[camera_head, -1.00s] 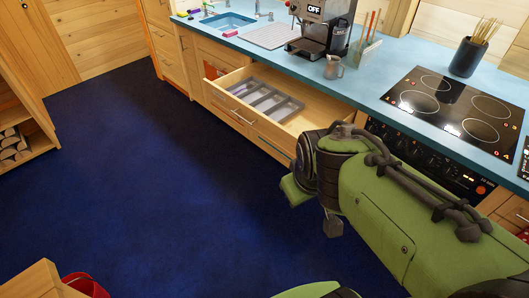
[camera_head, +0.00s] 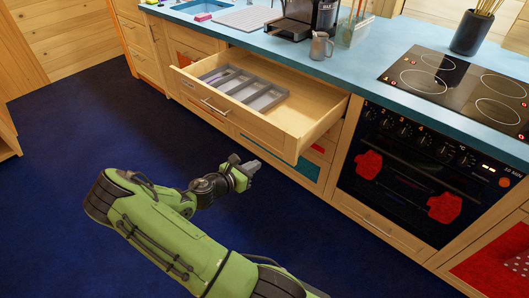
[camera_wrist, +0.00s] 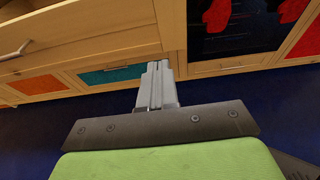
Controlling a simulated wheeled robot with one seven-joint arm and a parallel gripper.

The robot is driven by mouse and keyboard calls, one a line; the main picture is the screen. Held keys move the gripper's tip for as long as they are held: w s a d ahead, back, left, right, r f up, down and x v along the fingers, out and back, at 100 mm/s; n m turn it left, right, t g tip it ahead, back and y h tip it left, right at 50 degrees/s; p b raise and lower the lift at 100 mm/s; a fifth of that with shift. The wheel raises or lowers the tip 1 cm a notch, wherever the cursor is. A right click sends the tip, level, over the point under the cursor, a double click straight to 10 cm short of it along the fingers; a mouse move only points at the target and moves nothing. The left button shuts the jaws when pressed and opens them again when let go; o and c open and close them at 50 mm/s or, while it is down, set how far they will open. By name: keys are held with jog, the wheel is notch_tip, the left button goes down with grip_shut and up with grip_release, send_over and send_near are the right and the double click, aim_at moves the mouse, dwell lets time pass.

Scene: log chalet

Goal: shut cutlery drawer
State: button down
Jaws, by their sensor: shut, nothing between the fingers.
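The cutlery drawer (camera_head: 282,128) stands pulled out from the counter, with a grey cutlery tray (camera_head: 262,97) in its left part and bare wood on the right. Its front has a metal bar handle (camera_head: 215,107), which also shows at the left edge of the wrist view. My gripper (camera_head: 252,167) is in front of and below the drawer front, apart from it. In the wrist view my gripper's fingers (camera_wrist: 157,82) are together and empty, pointing at the cabinet fronts below the drawer.
An oven with a black hob (camera_head: 460,88) stands right of the drawer, with red mitts (camera_head: 368,164) on its door. A coffee machine (camera_head: 300,18) and a metal jug (camera_head: 321,46) stand on the blue counter (camera_head: 365,70). The dark blue floor (camera_head: 70,150) is clear.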

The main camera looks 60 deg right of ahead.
jog(key=b, duration=0.3)
send_near(285, 148)
jog(key=x, duration=0.5)
jog(key=shift+d+f, duration=0.15)
jog(key=shift+f, duration=0.35)
jog(key=shift+d+r, duration=0.1)
jog(key=shift+d, duration=0.45)
jog(key=shift+s+d, duration=0.1)
